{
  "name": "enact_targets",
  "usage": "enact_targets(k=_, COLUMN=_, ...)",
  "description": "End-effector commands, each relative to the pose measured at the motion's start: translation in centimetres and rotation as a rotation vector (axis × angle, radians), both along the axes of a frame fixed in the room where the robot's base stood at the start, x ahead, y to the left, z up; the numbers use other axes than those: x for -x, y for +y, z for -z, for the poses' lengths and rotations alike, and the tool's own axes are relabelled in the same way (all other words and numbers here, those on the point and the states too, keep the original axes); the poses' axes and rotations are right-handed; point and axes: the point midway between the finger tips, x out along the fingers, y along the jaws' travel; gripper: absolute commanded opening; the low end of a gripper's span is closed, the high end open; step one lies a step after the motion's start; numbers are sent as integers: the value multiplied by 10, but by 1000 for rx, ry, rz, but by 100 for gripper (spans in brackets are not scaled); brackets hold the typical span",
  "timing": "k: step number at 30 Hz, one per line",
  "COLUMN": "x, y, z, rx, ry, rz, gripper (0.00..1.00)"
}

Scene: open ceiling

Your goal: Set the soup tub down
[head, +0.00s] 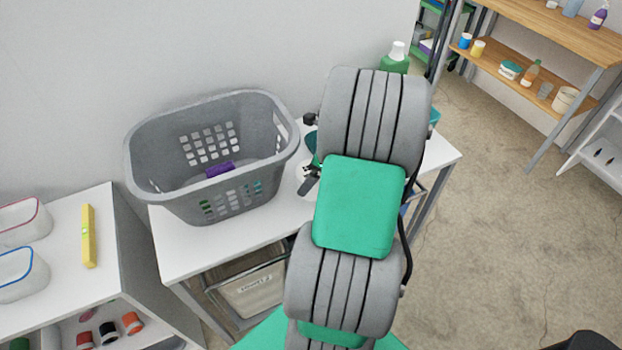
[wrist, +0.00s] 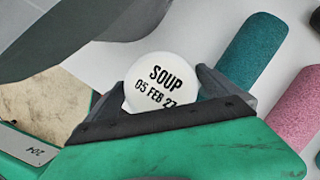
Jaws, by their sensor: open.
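The soup tub (wrist: 158,78) shows in the wrist view as a round white lid with black print reading "SOUP 05 FEB 27". My gripper (wrist: 165,95) is open, with one dark finger on each side of the tub. The gripper's near edge hides the lower part of the lid. In the head view my gripper (head: 309,152) is over the white table (head: 255,232), right of the grey basket, mostly hidden by my arm. The tub's underside is hidden, so its contact with the tabletop cannot be seen directly.
The grey basket (head: 240,190), with a purple item inside, stands close on the left. A teal cylinder (wrist: 250,50) and a pink cylinder (wrist: 295,112) lie right of the tub in the wrist view. A green bottle (head: 395,60) stands at the back.

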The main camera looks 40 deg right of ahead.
Motion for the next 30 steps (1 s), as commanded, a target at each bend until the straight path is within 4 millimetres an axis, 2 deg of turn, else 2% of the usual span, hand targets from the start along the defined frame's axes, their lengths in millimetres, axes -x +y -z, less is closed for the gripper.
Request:
enact_targets(k=4, x=-7, y=5, z=19, rx=0, ry=0, rz=-1, gripper=100)
enact_targets(k=11, x=-8, y=5, z=21, rx=1, ry=-1, rz=-1, gripper=100)
enact_targets(k=30, x=-8, y=5, z=21, rx=1, ry=1, rz=-2, gripper=48)
